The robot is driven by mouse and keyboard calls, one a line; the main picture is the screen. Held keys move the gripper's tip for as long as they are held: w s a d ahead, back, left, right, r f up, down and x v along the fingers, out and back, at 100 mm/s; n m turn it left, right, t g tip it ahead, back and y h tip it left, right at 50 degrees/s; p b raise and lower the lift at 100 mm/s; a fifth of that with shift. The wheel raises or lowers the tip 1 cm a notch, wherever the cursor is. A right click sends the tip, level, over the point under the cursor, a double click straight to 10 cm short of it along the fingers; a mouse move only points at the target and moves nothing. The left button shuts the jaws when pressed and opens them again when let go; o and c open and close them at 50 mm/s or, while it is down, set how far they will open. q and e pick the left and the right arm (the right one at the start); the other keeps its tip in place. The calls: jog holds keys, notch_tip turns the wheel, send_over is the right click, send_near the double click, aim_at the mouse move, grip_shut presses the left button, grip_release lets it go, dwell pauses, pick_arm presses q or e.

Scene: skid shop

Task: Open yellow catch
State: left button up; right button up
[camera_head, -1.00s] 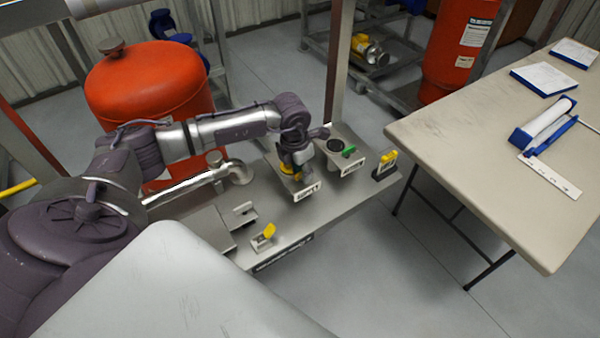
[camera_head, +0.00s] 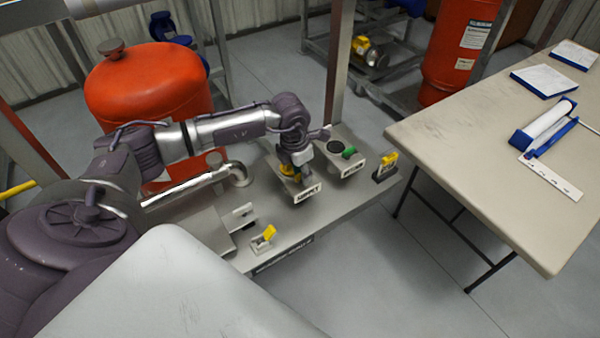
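My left gripper (camera_head: 298,171) points down over a labelled bracket (camera_head: 308,193) on the metal skid bench. A yellow part (camera_head: 289,169) on that bracket shows beside and partly behind the gripper. The fingertips are small and overlap it, so I cannot tell whether they grip it or only touch it. A second yellow piece (camera_head: 269,233) stands tilted on a small metal mount near the bench's front edge. A third yellow piece (camera_head: 389,159) sits on a dark block at the bench's right end. The frames do not show which is the catch. My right gripper is out of view.
A bracket with a green piece (camera_head: 349,152) stands just right of the gripper. A bent metal pipe (camera_head: 238,172) and a red tank (camera_head: 150,85) are to its left. A post (camera_head: 338,70) rises behind. A beige table (camera_head: 480,150) stands right, with floor between.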

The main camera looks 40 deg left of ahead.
pick_arm(q)
jog(key=shift+r, duration=0.1)
jog(key=shift+r+p, duration=2)
jog(key=shift+r, duration=1.45)
